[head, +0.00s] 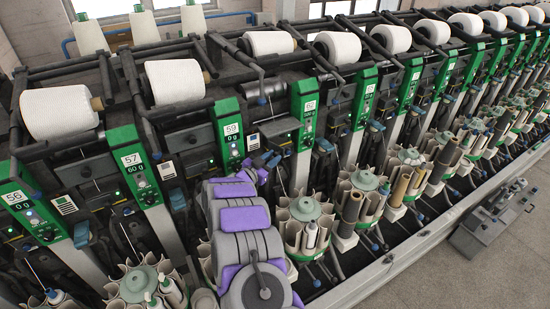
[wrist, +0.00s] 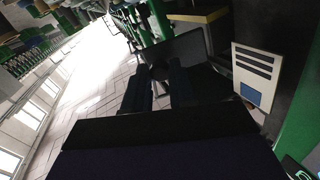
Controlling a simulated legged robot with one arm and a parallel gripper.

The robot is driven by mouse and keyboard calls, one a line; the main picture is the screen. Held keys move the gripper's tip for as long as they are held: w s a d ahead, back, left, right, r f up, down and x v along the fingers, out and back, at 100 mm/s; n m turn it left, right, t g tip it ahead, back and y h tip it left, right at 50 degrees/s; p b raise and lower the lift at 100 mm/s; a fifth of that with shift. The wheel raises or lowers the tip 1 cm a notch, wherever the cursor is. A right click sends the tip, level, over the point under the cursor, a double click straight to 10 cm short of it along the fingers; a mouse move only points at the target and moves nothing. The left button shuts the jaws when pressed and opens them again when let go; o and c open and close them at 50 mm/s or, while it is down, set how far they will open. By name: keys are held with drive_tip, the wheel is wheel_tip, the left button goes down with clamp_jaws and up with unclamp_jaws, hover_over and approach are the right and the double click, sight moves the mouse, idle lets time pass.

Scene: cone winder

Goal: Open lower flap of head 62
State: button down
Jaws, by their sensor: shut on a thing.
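My gripper (wrist: 159,84) shows in the wrist view as two dark fingers, shut on a small dark part (wrist: 160,72) between their tips. I take this to be on the lower flap, but it is too dark to be sure. A dark panel (wrist: 185,45) lies just beyond the fingertips. In the head view my purple and grey arm reaches into the winder right of the head marked 59 (head: 232,128) and hides my fingers. The green head post (head: 306,108) to its right has a label too small to read surely; I cannot pick out 62.
Green posts and white yarn cones (head: 270,43) run along the winder. Round bobbin magazines (head: 305,215) stand close right of my arm. A metal rail (head: 370,275) edges the machine. A white label plate (wrist: 257,75) is right of my fingers.

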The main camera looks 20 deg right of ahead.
drive_tip(key=shift+w+a+m+g+h+b, duration=0.2)
drive_tip(key=shift+a+m+g+h+b, duration=0.5)
drive_tip(key=shift+g, duration=0.4)
drive_tip(key=shift+a+r+m+g, duration=0.1)
drive_tip(key=shift+a+m+g, duration=0.1)
drive_tip(key=shift+m+g, duration=0.25)
drive_tip(key=shift+w+a+r, duration=0.1)
drive_tip(key=shift+w+a, duration=0.05)
drive_tip(key=c, duration=0.9)
unclamp_jaws()
drive_tip(key=shift+g, duration=0.35)
drive_tip(key=v, duration=1.1)
drive_tip(key=f+v, duration=0.1)
drive_tip(key=v, duration=0.5)
drive_tip(key=shift+a+p, duration=0.2)
drive_tip(key=shift+p, duration=0.2)
